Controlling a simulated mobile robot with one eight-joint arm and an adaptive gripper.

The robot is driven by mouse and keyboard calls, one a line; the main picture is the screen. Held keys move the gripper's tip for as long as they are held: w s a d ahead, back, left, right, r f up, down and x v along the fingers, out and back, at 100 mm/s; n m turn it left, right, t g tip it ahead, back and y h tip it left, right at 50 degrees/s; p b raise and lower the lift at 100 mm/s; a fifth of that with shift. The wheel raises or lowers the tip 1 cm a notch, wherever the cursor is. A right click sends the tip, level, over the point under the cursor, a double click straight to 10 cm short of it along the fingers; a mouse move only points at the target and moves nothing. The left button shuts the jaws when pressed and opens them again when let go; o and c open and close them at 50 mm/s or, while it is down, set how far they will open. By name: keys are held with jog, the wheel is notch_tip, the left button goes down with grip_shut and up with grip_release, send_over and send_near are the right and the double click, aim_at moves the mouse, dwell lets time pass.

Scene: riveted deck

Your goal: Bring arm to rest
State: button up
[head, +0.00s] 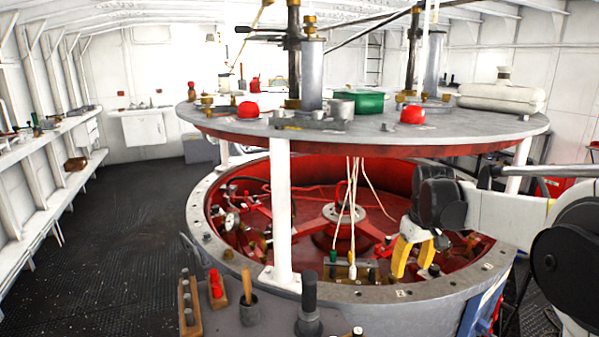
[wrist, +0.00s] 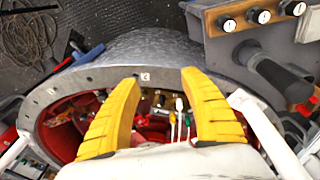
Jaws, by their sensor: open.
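My gripper (head: 417,257) shows at the right of the head view, with yellow fingers pointing down over the near right part of the red well. In the wrist view my gripper (wrist: 157,100) has its two yellow fingers spread wide, with nothing between them. My white arm reaches in from the right edge, under the level of the round grey tabletop (head: 455,123). The fingers hang near the inner side of the grey flanged rim (head: 385,294). I cannot tell whether they touch anything below.
A white post (head: 281,210) supports the tabletop. Pale cords (head: 352,215) hang left of my gripper. A red hub (head: 340,215) and pipes fill the well. A black-handled tool (head: 309,300) and a wooden-handled tool (head: 246,285) stand in front. Open dark floor (head: 120,235) lies left.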

jog(key=s+a+r+m+t, duration=0.1)
jog(key=s+a+r+t, duration=0.2)
jog(key=s, duration=0.7)
jog(key=s+a+r+m, duration=0.15)
jog(key=s+a, duration=0.25)
jog(key=s, duration=0.7)
jog(key=s+a+f+t, duration=0.2)
jog(key=s+f, duration=0.1)
jog(key=s, duration=0.4)
jog(key=shift+s+f+m, duration=0.15)
jog(key=shift+s+m, duration=0.25)
jog(key=shift+m, duration=0.05)
